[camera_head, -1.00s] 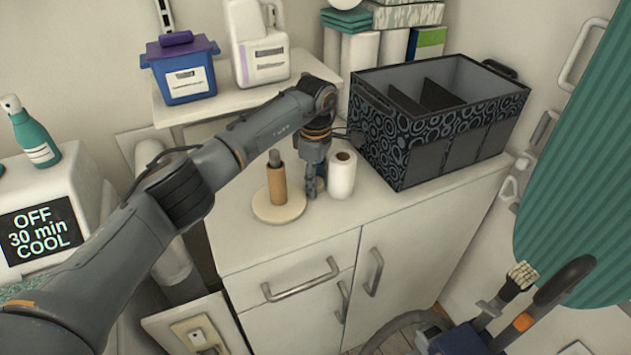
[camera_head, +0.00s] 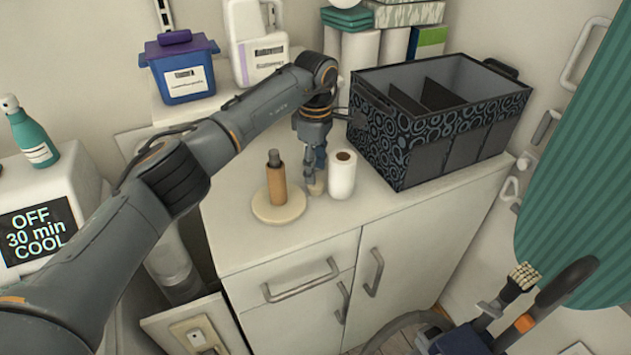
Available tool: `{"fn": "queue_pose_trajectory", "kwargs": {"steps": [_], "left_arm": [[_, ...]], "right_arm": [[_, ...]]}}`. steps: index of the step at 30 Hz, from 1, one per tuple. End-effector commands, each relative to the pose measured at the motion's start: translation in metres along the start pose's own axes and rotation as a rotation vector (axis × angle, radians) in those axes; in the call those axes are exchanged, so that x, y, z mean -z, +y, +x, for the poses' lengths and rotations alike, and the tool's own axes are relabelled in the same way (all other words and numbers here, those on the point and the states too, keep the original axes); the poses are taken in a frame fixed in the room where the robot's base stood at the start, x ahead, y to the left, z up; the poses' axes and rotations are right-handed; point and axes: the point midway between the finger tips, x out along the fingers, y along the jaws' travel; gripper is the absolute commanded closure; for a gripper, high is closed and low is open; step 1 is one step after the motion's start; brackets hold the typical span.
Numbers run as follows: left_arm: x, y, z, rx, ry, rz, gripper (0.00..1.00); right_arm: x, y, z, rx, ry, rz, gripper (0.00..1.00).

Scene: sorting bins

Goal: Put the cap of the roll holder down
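The roll holder has a round pale wooden base (camera_head: 265,208) on the white counter, with a brown cardboard tube (camera_head: 277,186) upright on its post, which has a dark top. A small light-brown piece, apparently the cap (camera_head: 317,188), is on the counter just right of the base. My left gripper (camera_head: 314,176) points down over this piece, between the tube and a white paper roll (camera_head: 342,176). Its fingers look slightly apart, with the piece at or just below their tips; they partly hide it.
A black patterned bin (camera_head: 395,150) with compartments stands at the back right of the counter. A blue box (camera_head: 185,78) and a white jug (camera_head: 258,45) stand on a shelf behind my arm. The counter's front edge is clear.

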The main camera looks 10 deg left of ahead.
Motion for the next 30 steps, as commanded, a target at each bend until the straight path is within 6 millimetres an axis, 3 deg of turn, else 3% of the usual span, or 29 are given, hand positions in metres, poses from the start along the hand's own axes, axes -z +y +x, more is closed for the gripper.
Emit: {"fn": "queue_pose_trajectory", "kwargs": {"steps": [1,6,12,30], "left_arm": [[0.001,0.001,-0.01,-0.008,0.003,0.0,0.55],[0.0,0.001,-0.048,-0.007,0.002,-0.001,0.55],[0.0,0.001,-0.075,-0.005,0.001,-0.001,0.55],[0.0,0.0,-0.082,-0.004,0.0,0.0,0.55]], "right_arm": [[-0.001,0.0,0.01,0.0,0.0,0.0,0.6],[-0.002,0.0,0.019,0.0,-0.001,0.0,0.6],[-0.003,0.0,0.023,0.0,-0.001,0.0,0.6],[0.004,0.001,0.023,-0.001,0.007,0.0,0.6]]}}
